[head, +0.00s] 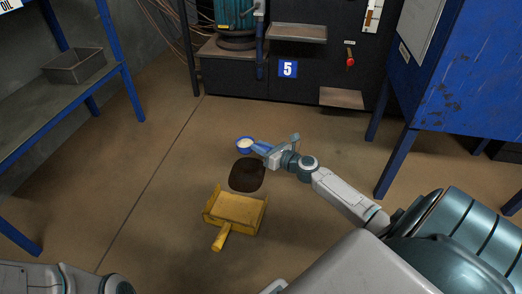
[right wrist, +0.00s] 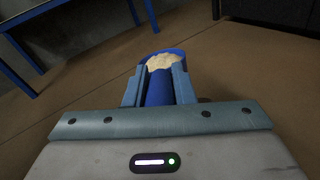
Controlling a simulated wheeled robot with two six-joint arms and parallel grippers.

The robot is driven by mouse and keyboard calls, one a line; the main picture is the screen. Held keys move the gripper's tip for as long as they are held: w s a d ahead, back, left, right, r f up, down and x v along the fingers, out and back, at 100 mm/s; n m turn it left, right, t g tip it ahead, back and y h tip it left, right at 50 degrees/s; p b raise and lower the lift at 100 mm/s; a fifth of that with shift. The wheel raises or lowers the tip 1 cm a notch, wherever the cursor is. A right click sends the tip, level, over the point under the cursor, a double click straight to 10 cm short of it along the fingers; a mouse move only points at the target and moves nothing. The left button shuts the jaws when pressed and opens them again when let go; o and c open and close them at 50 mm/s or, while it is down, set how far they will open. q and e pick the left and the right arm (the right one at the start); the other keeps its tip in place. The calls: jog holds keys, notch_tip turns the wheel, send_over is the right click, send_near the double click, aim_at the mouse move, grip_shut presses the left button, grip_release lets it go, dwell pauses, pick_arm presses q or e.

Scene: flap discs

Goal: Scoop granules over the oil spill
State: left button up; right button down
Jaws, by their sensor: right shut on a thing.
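My right gripper (head: 274,156) is shut on the handle of a blue scoop (head: 244,145). The scoop holds pale granules (head: 246,144) and is in the air near the far edge of a dark oil spill (head: 247,175) on the floor. In the right wrist view the blue handle (right wrist: 158,92) lies between the fingers, with pale granules (right wrist: 163,61) heaped in the scoop bowl. No granules show on the spill. My left arm shows at the bottom left of the head view, but its gripper is out of view.
A yellow dustpan-like tool (head: 236,212) lies on the floor just in front of the spill. A blue-framed shelf (head: 45,85) with a grey bin (head: 76,67) stands at left. A blue cabinet (head: 455,85) stands at right. Floor left of the spill is clear.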

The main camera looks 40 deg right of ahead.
jog(key=shift+a+f+n+b, duration=0.1)
jog(key=shift+f+n+b, duration=0.35)
jog(key=shift+f, duration=0.2)
notch_tip(320, 180, down, 5)
jog(key=a+n+g+b, duration=0.1)
jog(key=a+n+g, duration=0.1)
jog(key=n, duration=0.9)
jog(key=r+m, duration=0.1)
jog(key=m, duration=0.2)
jog(key=d+r+m+t+p, duration=0.1)
jog(key=r+m, duration=0.1)
jog(key=m, duration=0.1)
jog(key=r+m+p, duration=0.1)
jog(key=r+m, duration=0.1)
jog(key=m, duration=0.2)
jog(key=shift+d+r+t, duration=0.15)
jog(key=shift+d+t, duration=0.25)
jog(key=shift+d+r+m, duration=0.2)
jog(key=shift+r+m, duration=0.4)
jog(key=shift+m, duration=0.45)
